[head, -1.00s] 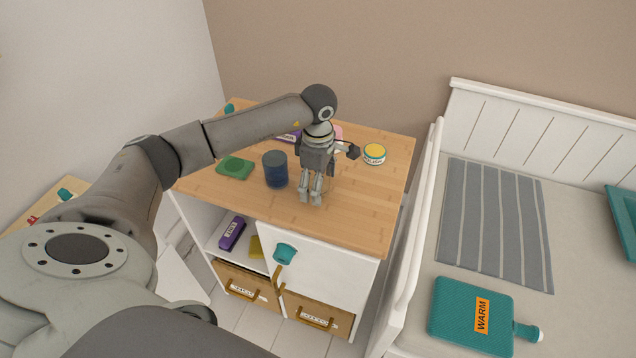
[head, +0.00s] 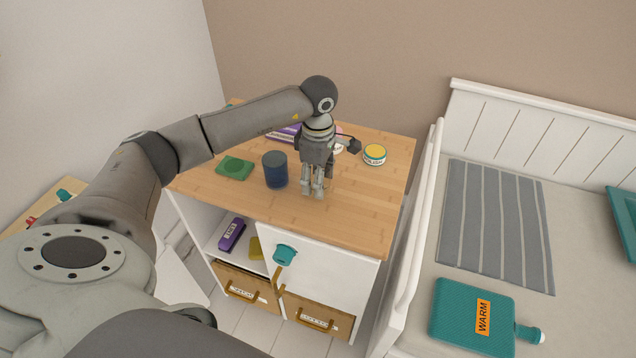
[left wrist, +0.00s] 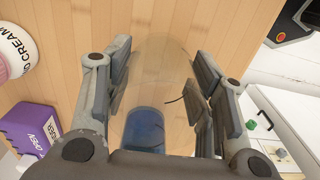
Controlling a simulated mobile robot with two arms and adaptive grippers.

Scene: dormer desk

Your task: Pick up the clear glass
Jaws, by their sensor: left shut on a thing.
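The clear glass (left wrist: 165,50) shows in the left wrist view as a faint, see-through outline between my fingers. My left gripper (left wrist: 163,82) is shut on it, with pads on both sides. In the head view my left gripper (head: 313,192) points down over the wooden cabinet top (head: 365,205); the glass is hard to make out there. I cannot tell whether its base touches the wood. A dark blue tumbler (head: 275,170) stands just left of the gripper, and the wrist view also shows it (left wrist: 144,130). My right gripper is not in view.
The front right of the top is clear.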

